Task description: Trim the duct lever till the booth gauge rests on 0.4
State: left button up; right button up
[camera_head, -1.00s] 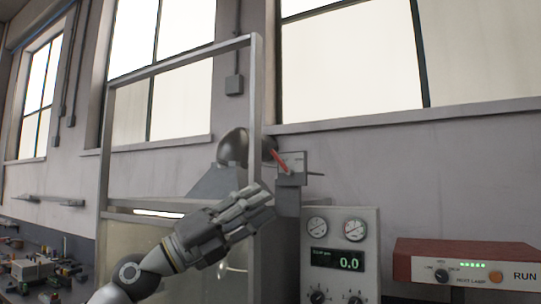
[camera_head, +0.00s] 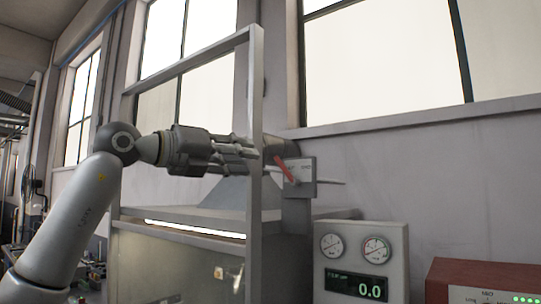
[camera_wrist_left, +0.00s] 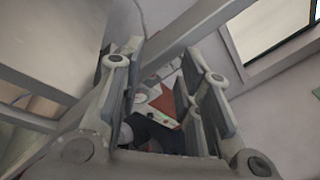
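The duct lever (camera_head: 285,168) is a short red handle on a pale plate (camera_head: 304,177) with small lettering, beside the duct behind the booth frame. It tilts up to the left. The booth gauge panel (camera_head: 361,257) stands below right; its green display (camera_head: 355,286) reads 0.0. My left gripper (camera_head: 254,160) is level with the lever and just left of it, by the frame post. In the left wrist view its fingers (camera_wrist_left: 160,95) are spread with nothing clearly held between them. I cannot tell whether it touches the post. My right gripper is not in view.
The metal booth frame's upright post (camera_head: 255,130) stands close to my left fingers. A red-topped unit (camera_head: 482,277) sits at the lower right. A red surface and a pale dial panel show between the fingers in the left wrist view. The wall right of the lever is clear.

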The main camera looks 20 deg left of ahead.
aim_at(277, 162)
pick_arm(q)
jog(key=p+x, duration=0.2)
jog(key=x, duration=0.4)
jog(key=shift+w+d+f, duration=0.1)
jog(key=shift+w+d, duration=0.05)
jog(key=shift+d, duration=0.1)
jog(key=shift+p+x, duration=0.35)
jog(key=shift+x, duration=0.6)
jog(key=shift+f, duration=0.1)
jog(key=c, duration=0.4)
jog(key=shift+c, duration=1.4)
grip_shut()
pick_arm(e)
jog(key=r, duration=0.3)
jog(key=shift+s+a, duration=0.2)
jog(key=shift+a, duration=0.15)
